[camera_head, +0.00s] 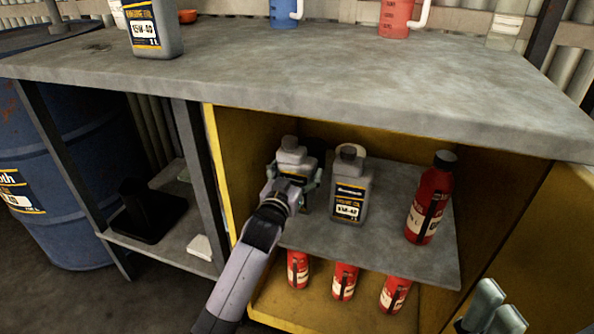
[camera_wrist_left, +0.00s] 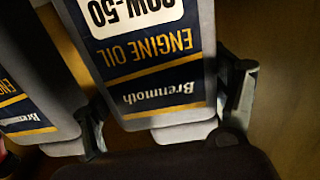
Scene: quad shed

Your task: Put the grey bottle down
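The grey bottle (camera_head: 291,159) is upright inside the yellow cabinet, at the left of its middle shelf (camera_head: 386,243). My left gripper (camera_head: 291,186) is around its body, one finger on each side, and seems shut on it. In the left wrist view the bottle (camera_wrist_left: 150,70) shows a dark "Engine Oil" label between the fingers, which look in contact with its sides. The gripper hides the bottle's base in the head view, so I cannot tell whether it touches the shelf. My right gripper (camera_head: 497,308) shows only partly, at the lower right, away from the bottles.
A second grey oil bottle (camera_head: 350,186) stands close on the right, also in the wrist view (camera_wrist_left: 38,90). A red bottle (camera_head: 430,198) stands farther right on the shelf. Several red bottles (camera_head: 344,281) are below. The worktop (camera_head: 300,75) overhangs the cabinet. Free shelf lies in front.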

